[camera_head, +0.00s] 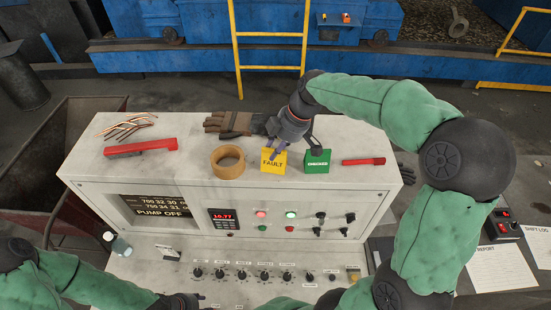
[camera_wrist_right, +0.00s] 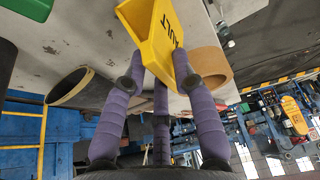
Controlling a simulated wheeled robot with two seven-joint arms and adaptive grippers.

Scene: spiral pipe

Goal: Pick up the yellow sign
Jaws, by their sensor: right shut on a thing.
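The yellow sign (camera_head: 272,161), marked FAULT, stands upright near the front edge of the console top (camera_head: 200,178), between the roll of tape and the green sign. My right gripper (camera_head: 279,150) comes down on it from behind and above. In the right wrist view the purple fingers (camera_wrist_right: 158,66) are closed around the yellow sign (camera_wrist_right: 152,32). I cannot tell whether the sign's base touches the console top. My left gripper (camera_head: 180,300) is low at the bottom edge, partly cut off, and its fingers are unclear.
A tan tape roll (camera_head: 228,162) is just left of the sign, the green sign (camera_head: 317,161) just right. Gloves (camera_head: 236,123) lie behind. A red tool (camera_head: 140,147) and copper wires (camera_head: 126,125) are left; a red bar (camera_head: 363,161) is right. Knobs line the lower panel (camera_head: 250,265).

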